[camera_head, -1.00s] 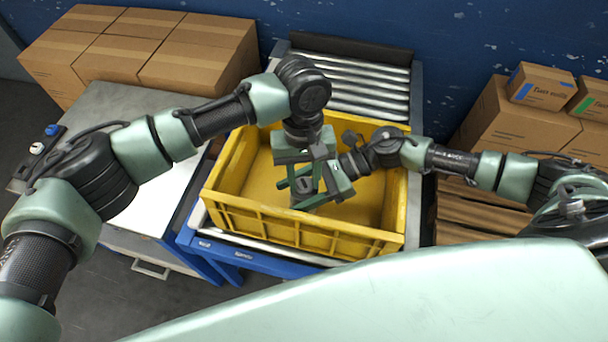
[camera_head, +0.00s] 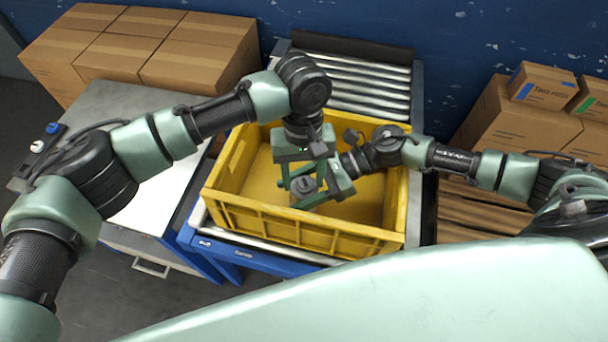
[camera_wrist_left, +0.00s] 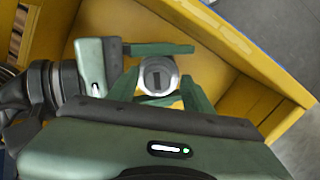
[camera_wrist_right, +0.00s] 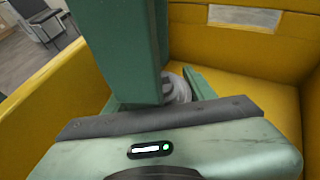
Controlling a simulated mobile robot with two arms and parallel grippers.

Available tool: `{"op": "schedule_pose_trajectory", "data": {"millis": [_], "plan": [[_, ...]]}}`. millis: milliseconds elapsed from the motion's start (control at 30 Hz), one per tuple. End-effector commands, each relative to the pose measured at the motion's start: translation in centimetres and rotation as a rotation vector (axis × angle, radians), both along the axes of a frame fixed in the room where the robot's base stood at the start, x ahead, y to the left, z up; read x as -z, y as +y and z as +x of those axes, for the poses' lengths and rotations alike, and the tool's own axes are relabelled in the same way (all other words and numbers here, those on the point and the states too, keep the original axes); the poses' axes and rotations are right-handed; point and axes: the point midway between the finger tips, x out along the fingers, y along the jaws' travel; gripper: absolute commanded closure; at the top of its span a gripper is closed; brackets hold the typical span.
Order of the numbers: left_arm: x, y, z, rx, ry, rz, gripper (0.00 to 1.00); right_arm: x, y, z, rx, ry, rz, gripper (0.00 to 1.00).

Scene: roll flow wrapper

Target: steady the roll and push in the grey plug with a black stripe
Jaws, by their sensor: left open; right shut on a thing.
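The roll (camera_head: 305,198) is a small grey-white cylinder standing upright inside the yellow crate. The grey plug with a black stripe (camera_wrist_left: 158,74) shows in the left wrist view as a round face in the top of the roll; how deep it sits I cannot tell. My right gripper (camera_head: 300,194) is shut on the roll from the right side, one finger on either side. My left gripper (camera_head: 303,177) points down over the roll and is open, its fingers apart around the plug's top. In the right wrist view the roll (camera_wrist_right: 178,88) is partly hidden behind my left gripper.
The yellow crate (camera_head: 240,216) has high walls around both grippers and stands on a roller conveyor (camera_head: 365,85). A grey table (camera_head: 120,150) is to the left. Cardboard boxes (camera_head: 190,60) stand at the back left, and more boxes (camera_head: 515,130) at the right.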

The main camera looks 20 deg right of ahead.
Motion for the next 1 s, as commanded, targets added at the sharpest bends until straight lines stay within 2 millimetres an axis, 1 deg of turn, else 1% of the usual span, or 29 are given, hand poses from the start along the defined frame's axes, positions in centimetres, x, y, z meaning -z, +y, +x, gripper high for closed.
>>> {"op": "schedule_pose_trajectory", "data": {"millis": [33,100,400,533,700,1000], "plan": [[-0.9,-0.5,0.0,0.004,-0.002,-0.013,0.42,0.0,0.2,-0.1,-0.003,0.001,0.002,1.00],[-2.0,-0.6,0.1,0.005,-0.004,-0.016,0.42,0.0,0.2,-0.1,-0.004,0.001,0.002,1.00],[-8.2,-0.6,1.0,0.003,-0.004,-0.011,0.42,0.1,0.1,-0.1,-0.002,0.002,0.001,1.00],[-10.2,-0.6,1.3,0.002,-0.004,-0.008,0.42,0.1,0.1,-0.1,-0.001,0.002,0.000,1.00],[-11.6,-0.5,1.4,0.001,-0.002,-0.006,0.42,0.1,0.1,-0.1,-0.001,0.002,0.000,1.00],[-11.8,-0.4,1.4,0.001,-0.001,-0.003,0.42,0.1,0.0,-0.1,-0.001,0.001,0.000,1.00]]}}
